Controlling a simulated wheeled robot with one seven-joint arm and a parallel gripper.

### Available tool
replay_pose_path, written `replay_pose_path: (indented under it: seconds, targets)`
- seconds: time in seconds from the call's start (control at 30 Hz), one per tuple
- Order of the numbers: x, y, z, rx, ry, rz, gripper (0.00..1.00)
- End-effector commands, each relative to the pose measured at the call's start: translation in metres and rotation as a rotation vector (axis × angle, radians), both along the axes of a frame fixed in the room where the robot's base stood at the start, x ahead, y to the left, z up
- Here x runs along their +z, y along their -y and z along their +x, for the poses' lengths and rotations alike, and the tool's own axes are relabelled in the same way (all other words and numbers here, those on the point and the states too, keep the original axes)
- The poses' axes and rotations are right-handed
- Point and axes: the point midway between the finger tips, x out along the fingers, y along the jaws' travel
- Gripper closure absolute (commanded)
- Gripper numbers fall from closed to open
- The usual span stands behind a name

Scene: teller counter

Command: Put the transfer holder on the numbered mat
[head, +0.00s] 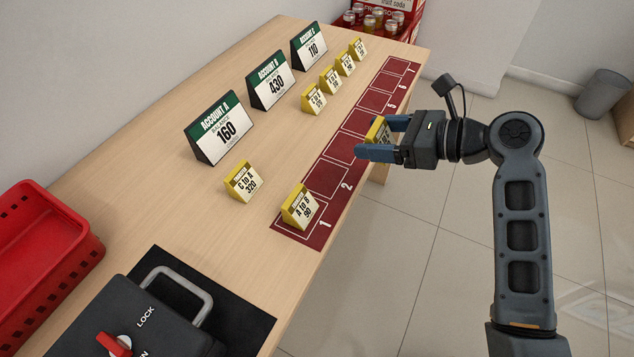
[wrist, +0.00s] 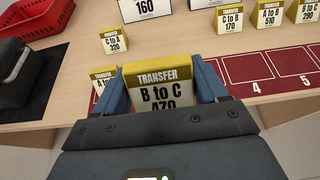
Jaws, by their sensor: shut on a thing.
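My gripper (head: 377,138) is shut on a yellow and white transfer holder (head: 377,131). In the wrist view the held holder (wrist: 160,90) reads "B to C 470" and stands upright between both fingers. In the head view it appears over or near the right edge of the red numbered mat (head: 325,180), around the middle squares; its exact height is unclear. The mat's squares 4 and 5 show empty in the wrist view (wrist: 252,69). An "A to B 90" holder (head: 299,208) stands on square 1. The square behind the gripper is partly hidden.
A "C to A 320" holder (head: 242,182) stands left of the mat. Several more holders (head: 314,99) line up farther back, beside three green account signs (head: 219,129). A black lock box (head: 150,310) and red basket (head: 50,240) are at the near left.

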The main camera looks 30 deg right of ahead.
Motion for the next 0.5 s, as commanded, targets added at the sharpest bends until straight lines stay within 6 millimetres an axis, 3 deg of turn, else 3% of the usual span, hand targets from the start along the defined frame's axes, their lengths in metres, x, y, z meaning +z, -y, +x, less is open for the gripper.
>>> replay_pose_path:
  seconds: [0.3, 0.5]
  targets:
    - [-0.042, -0.055, 0.040, 0.005, -0.002, 0.001, 0.59]
    - [-0.057, -0.075, 0.056, 0.003, -0.002, 0.000, 0.59]
